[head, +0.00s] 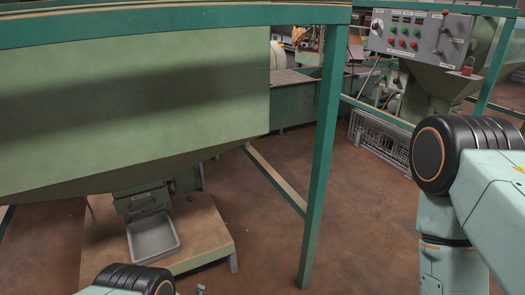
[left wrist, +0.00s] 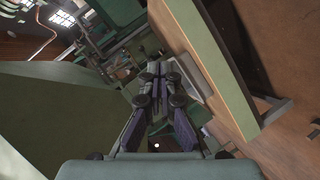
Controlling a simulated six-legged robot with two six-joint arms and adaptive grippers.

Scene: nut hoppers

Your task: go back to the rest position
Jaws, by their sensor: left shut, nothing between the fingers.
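My left gripper (left wrist: 155,70) is shut and empty in the left wrist view, its dark fingers together in mid-picture. In the head view only a small part of my left gripper (head: 201,290) shows at the bottom edge, beside the black joint of my left arm. It is in front of the hopper stand, apart from the grey tray (head: 153,240). My right arm is at the right of the head view, and its gripper is out of the picture.
A large green hopper (head: 140,110) fills the left, above a wooden platform (head: 205,235). A teal frame post (head: 322,150) stands mid-picture. A grey control panel (head: 420,35) and a wire crate (head: 380,140) are at the back right. Brown floor (head: 350,240) is clear right of the post.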

